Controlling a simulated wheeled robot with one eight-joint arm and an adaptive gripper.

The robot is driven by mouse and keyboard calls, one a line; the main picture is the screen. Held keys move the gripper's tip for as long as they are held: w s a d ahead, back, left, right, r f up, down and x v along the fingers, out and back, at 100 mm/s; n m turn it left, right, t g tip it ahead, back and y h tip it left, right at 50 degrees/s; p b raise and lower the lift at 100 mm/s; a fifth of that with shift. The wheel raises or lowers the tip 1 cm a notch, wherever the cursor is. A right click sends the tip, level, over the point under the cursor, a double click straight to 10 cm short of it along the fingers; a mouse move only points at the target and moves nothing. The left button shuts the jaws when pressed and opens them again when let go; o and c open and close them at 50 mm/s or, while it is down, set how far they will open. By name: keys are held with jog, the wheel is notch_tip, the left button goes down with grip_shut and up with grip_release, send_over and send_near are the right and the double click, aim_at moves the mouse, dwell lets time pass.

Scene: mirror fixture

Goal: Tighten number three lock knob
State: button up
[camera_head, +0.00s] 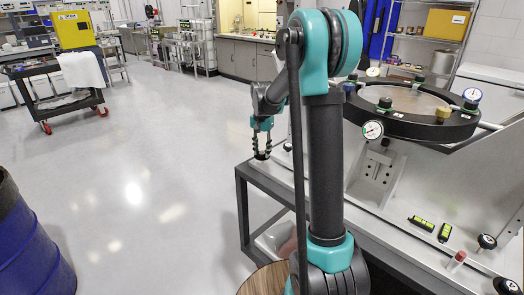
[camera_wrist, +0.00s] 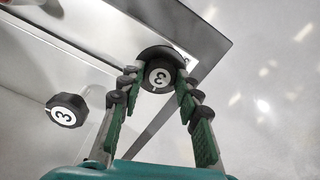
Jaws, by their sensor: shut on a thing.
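A round black knob (camera_wrist: 158,77) with a white face marked 3 sits between my fingertips in the wrist view, above a wider dark disc. My gripper (camera_wrist: 157,80) is shut on this knob, one green-padded finger on each side. In the head view my gripper (camera_head: 262,152) points down at the left edge of the fixture table, and the knob in it is too small to make out. A second black knob (camera_wrist: 67,110) also marked 3 stands left of my fingers in the wrist view, apart from them. I cannot tell how tight either knob is.
The fixture's black ring (camera_head: 410,122) carries several dial gauges on the right. Two small green levels (camera_head: 434,227) and a few dark knobs (camera_head: 487,241) are on the table's front part. A blue drum (camera_head: 30,245) stands at lower left.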

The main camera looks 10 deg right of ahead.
aim_at(262, 153)
jog(key=shift+m, duration=0.5)
jog(key=o, duration=1.2)
jog(key=shift+c, duration=0.2)
jog(key=shift+r, duration=0.1)
notch_tip(262, 153, up, 12)
jog(key=s+d+f+n+t, duration=0.1)
jog(key=s+f+n, duration=0.1)
jog(key=s+f, duration=0.2)
jog(key=s+d+f+n+t, duration=0.1)
jog(key=s+f, duration=0.3)
jog(key=s, duration=0.6)
jog(key=shift+s+d+n, duration=0.15)
jog(key=shift+d+n, duration=0.1)
jog(key=shift+n, duration=0.15)
jog(key=s+f+n, duration=0.1)
jog(key=s+f, duration=0.2)
jog(key=s, duration=0.2)
jog(key=s+d+f+n+t, duration=0.1)
jog(key=s+f, duration=0.3)
jog(key=s, duration=0.2)
jog(key=s+f+n+t, duration=0.1)
jog(key=s+f+n, duration=0.1)
jog(key=s, duration=0.3)
jog(key=shift+s+d+f, duration=0.15)
jog(key=shift+d+f, duration=0.1)
jog(key=shift+f, duration=0.45)
jog(key=shift+c, duration=0.3)
